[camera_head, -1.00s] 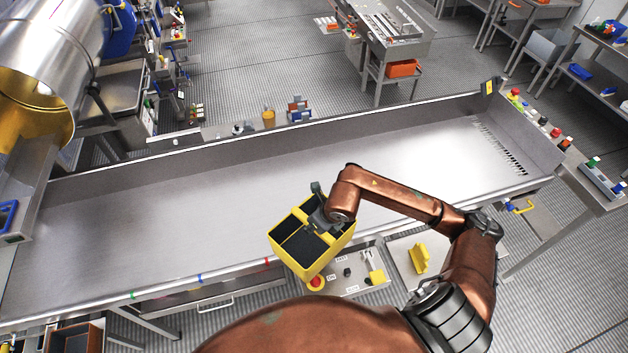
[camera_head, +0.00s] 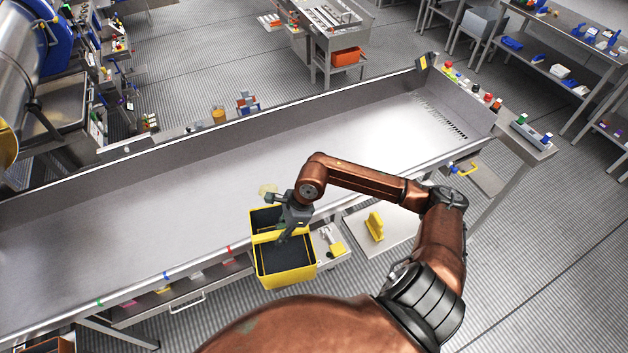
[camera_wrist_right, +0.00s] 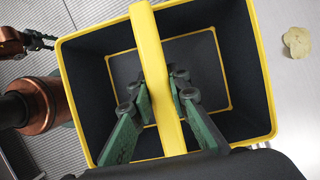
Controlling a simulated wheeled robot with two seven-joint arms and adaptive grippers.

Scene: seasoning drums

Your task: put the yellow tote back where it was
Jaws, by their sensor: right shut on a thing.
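The yellow tote (camera_head: 287,279) has dark inner walls and a yellow bar across its middle. It hangs at the near edge of the steel trough, partly over the small side shelf. My right gripper (camera_head: 284,236) is shut on the tote's middle bar. In the right wrist view, the green finger pads (camera_wrist_right: 160,92) sit on both sides of the bar, and the tote (camera_wrist_right: 262,62) looks empty. A copper arm with a dark gripper (camera_wrist_right: 40,41), my left, shows at the left of that view. It is too small to tell its jaw state.
The long trough (camera_head: 200,190) lies behind the tote, with a pale chip-like piece (camera_head: 268,190) on it. A yellow block (camera_head: 375,226) stands on a pale board (camera_head: 390,235) to the right. A drawer handle (camera_head: 187,304) sits at the near left.

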